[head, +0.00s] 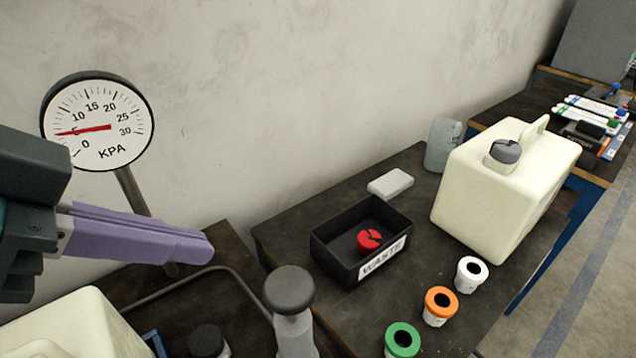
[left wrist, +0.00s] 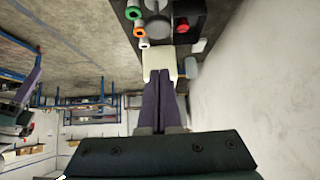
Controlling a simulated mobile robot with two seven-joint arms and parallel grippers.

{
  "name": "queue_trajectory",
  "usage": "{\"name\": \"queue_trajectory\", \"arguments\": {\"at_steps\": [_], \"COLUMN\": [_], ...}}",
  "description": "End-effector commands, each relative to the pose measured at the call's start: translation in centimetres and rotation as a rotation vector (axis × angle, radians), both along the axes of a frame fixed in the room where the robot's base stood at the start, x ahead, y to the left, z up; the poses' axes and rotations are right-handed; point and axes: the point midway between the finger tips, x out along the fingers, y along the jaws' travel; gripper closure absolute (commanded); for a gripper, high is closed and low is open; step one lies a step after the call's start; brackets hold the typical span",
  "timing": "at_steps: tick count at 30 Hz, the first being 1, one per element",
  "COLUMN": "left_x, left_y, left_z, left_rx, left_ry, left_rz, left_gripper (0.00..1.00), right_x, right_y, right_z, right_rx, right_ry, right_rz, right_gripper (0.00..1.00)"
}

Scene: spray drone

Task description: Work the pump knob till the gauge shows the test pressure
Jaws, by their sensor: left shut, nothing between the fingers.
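The round gauge (head: 98,120) stands on a metal post at the left of the head view, marked in KPA. Its red needle points left, at about the 5 mark. The pump knob (head: 290,288) is a dark grey round cap on top of a pale grey cylinder (head: 296,338) at the bottom middle, standing upright. My left gripper (head: 208,248) has purple fingers that are closed together and empty. In the picture its tips are left of and above the knob, apart from it. The closed fingers also show in the left wrist view (left wrist: 160,100).
A black WASTE bin (head: 345,262) holding a red part (head: 369,240) stands on the dark bench right of the knob. White (head: 470,275), orange (head: 440,306) and green (head: 402,340) ringed cups line the front. A large cream tank (head: 495,195) stands behind. The wall is close behind.

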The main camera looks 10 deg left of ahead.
Motion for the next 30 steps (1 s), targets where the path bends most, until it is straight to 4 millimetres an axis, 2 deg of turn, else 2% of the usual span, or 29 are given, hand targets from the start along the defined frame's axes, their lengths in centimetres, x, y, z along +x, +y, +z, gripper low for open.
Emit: {"name": "queue_trajectory", "arguments": {"at_steps": [5, 16, 18, 22, 30], "left_x": [1.3, 5.6, 5.4, 5.3, 5.3], "left_y": [-1.1, -4.5, -4.3, -4.2, -4.2], "left_z": [-1.5, -7.1, -8.4, -10.0, -10.8], "left_rx": [-0.006, -0.002, 0.001, 0.001, 0.000], "left_ry": [-0.003, -0.002, 0.003, 0.002, -0.001], "left_rz": [0.001, -0.002, -0.001, -0.002, -0.004], "left_gripper": [1.00, 1.00, 1.00, 1.00, 1.00], "right_x": [0.0, 0.0, 0.0, 0.0, 0.0], "right_y": [-0.1, -0.2, -0.2, -0.2, -0.2], "right_z": [-0.2, -0.8, -0.9, -1.0, -1.1], "right_rx": [-0.002, -0.008, -0.008, -0.008, -0.005], "right_ry": [0.000, 0.000, 0.000, 0.000, 0.000], "right_rz": [0.001, 0.005, 0.005, 0.005, 0.004], "right_gripper": [1.00, 1.00, 1.00, 1.00, 1.00]}}
